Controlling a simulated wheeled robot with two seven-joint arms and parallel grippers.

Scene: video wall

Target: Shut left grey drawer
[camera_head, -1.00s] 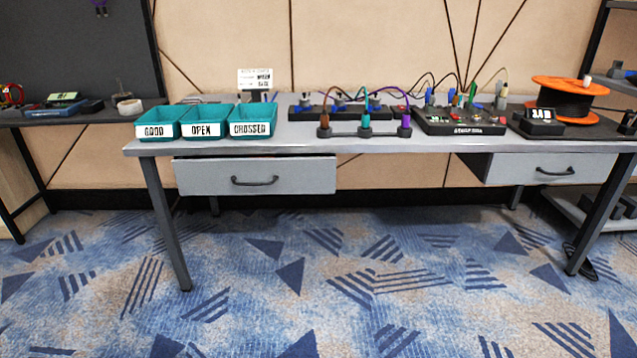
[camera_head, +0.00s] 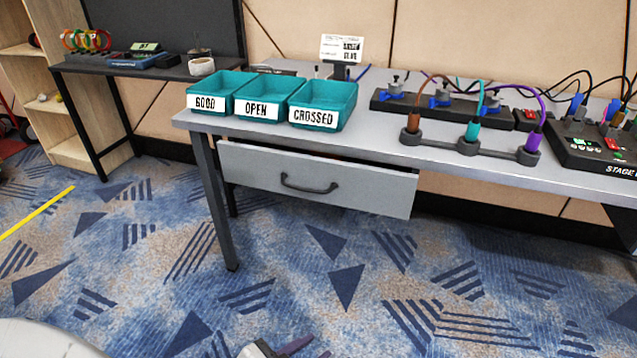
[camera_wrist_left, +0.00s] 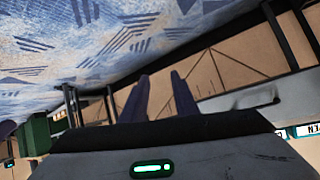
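The left grey drawer (camera_head: 350,188) hangs under the left end of the grey table (camera_head: 390,150). Its front stands out a little, with a narrow gap above it and a bit of red inside. A dark bar handle (camera_head: 310,186) is on its front. My left gripper (camera_head: 290,347) shows only in part at the bottom edge, low in front of the drawer and apart from it. In the left wrist view, which is turned over, its two fingers (camera_wrist_left: 160,76) stand apart with nothing between them; the drawer front (camera_wrist_left: 238,106) is beyond them to the right. My right gripper is out of view.
Teal bins labelled GOOD (camera_head: 212,88), OPEN (camera_head: 262,92) and CROSSED (camera_head: 320,100) stand above the drawer. A table leg (camera_head: 214,205) is left of it. A cable stand (camera_head: 470,147) is to the right. The carpet in front is clear.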

